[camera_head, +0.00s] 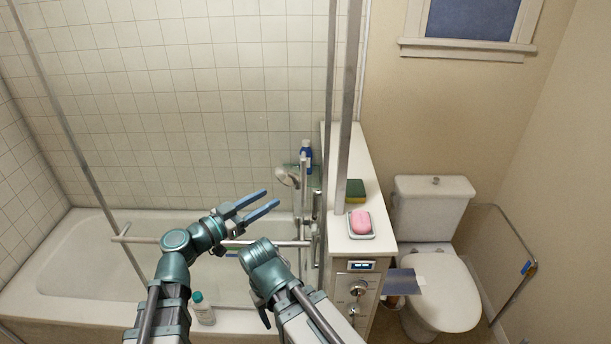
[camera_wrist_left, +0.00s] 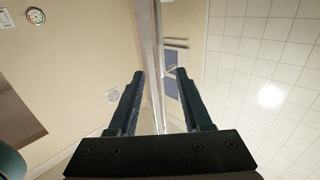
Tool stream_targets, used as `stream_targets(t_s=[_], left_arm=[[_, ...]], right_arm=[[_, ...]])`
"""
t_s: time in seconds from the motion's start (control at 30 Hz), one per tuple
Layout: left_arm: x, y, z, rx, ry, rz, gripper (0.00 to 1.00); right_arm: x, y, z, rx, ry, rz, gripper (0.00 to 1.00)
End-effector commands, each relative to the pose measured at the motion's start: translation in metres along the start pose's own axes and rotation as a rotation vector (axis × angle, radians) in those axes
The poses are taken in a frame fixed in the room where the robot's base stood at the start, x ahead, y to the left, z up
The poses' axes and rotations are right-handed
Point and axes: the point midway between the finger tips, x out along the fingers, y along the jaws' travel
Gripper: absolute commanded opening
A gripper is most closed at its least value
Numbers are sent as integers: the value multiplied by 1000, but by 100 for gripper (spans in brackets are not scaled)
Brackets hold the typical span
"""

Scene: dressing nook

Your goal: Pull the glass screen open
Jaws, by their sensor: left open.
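The glass screen (camera_head: 78,145) stands along the tub. Its clear pane is hard to see, but its slim metal edge shows at the left. A horizontal metal bar (camera_head: 140,239) crosses it low down. My left gripper (camera_head: 272,201) is open and empty, fingers pointing right, just above the bar in the picture. In the left wrist view my open fingers (camera_wrist_left: 160,73) flank a metal upright (camera_wrist_left: 157,50) that shows beyond them; I see no contact. My right arm is folded at bottom centre; its fingers are not clear.
The bathtub (camera_head: 75,268) lies behind the screen. A counter (camera_head: 358,180) at the right holds pink soap (camera_head: 360,221) on a dish and a sponge (camera_head: 355,190). A bottle (camera_head: 203,308) stands by the tub's front edge. A toilet (camera_head: 437,285) is further right.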

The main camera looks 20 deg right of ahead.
Motion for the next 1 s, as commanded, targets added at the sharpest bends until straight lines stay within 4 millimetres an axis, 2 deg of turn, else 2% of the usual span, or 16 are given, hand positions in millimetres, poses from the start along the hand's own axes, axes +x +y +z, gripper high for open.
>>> stream_targets(t_s=[0.17,0.27,0.7,0.9,1.0], left_arm=[[2,-1,-2,5,7,-3,49],[11,-2,-2,5,7,0,49],[97,-2,-2,3,5,1,49],[125,-2,-2,3,5,0,49],[132,-1,-2,3,5,0,49]], right_arm=[[0,0,0,0,0,0,64],[0,0,0,0,0,0,64],[0,0,0,0,0,0,64],[0,0,0,0,0,0,64],[0,0,0,0,0,0,64]])
